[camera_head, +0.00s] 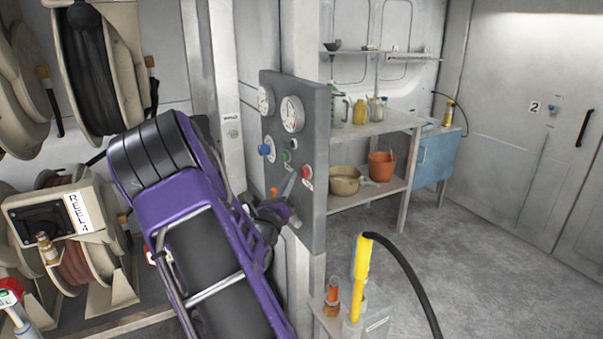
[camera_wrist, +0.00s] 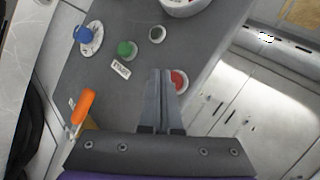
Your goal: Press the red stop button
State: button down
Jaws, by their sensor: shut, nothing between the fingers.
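The red stop button (camera_head: 306,172) sits on the grey control panel (camera_head: 312,230), low on its right side in the head view. In the wrist view the red button (camera_wrist: 179,80) shows just right of my gripper's fingertips and is partly hidden by them. My gripper (camera_wrist: 160,72) is shut and empty, its fingers pointing toward the panel beside the button. In the head view my gripper (camera_head: 290,180) is in front of the panel near the button. Whether the fingertips touch the panel or button cannot be told.
The panel also bears a blue knob (camera_wrist: 82,34), a green button (camera_wrist: 127,49), a dark button (camera_wrist: 157,34), an orange lever (camera_wrist: 82,106) and gauges (camera_head: 292,114). A yellow handle with black hose (camera_head: 360,270) stands below right. Hose reels (camera_head: 95,70) are at left.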

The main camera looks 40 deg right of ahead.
jog(key=shift+w+a+p, duration=0.2)
jog(key=shift+a, duration=0.6)
jog(key=shift+w+a+p, duration=0.2)
jog(key=shift+a+p, duration=0.05)
jog(key=shift+a, duration=0.6)
jog(key=shift+w+a+p, duration=0.2)
jog(key=shift+a, duration=0.6)
